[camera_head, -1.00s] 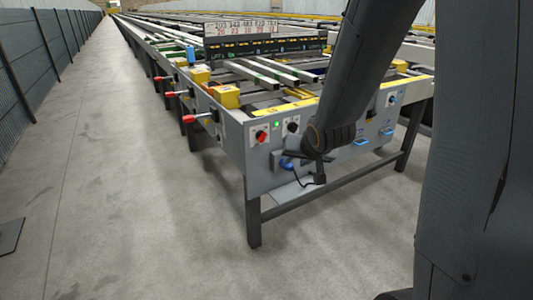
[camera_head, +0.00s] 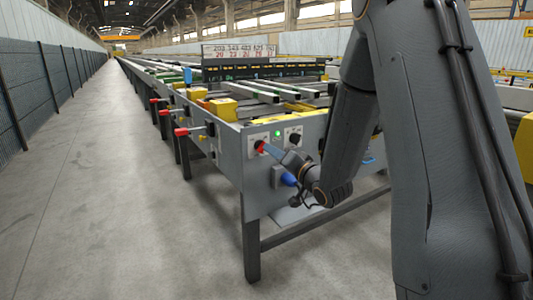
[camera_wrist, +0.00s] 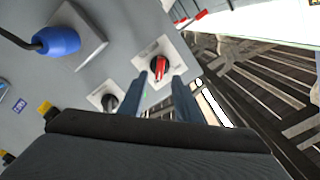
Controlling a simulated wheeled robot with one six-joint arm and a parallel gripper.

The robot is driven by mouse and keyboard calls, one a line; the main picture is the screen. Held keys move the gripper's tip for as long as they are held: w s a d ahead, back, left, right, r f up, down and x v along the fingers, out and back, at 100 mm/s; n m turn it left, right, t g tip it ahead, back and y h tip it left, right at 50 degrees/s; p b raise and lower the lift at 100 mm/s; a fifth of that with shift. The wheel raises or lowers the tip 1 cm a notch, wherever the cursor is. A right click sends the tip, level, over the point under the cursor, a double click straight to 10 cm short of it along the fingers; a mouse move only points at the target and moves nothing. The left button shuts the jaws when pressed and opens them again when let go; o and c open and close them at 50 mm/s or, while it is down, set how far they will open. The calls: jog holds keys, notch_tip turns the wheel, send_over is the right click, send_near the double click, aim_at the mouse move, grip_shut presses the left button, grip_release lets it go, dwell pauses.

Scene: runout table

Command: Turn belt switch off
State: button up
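A red rotary switch (camera_head: 259,147) on a white plate sits on the grey end panel of the runout table (camera_head: 232,160). It also shows in the wrist view (camera_wrist: 159,66), with a red bar handle on a dark base. A black rotary switch (camera_head: 293,137) sits to its right, and in the wrist view (camera_wrist: 110,102) lower left. Lettering on either plate is too small to read. My gripper (camera_wrist: 160,77) is open, its two blue-grey fingers spread with the red switch showing between their tips. In the head view my gripper (camera_head: 267,148) is close to the red switch; contact cannot be told.
A small green light (camera_head: 278,133) is lit between the switches. A blue plug (camera_wrist: 57,40) with a black cable stands out from the panel below. Red-tipped levers (camera_head: 181,132) project from the table's left side. The aisle floor (camera_head: 110,190) is clear.

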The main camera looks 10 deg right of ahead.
jog(key=b+x, duration=0.1)
jog(key=x, duration=0.4)
grip_shut()
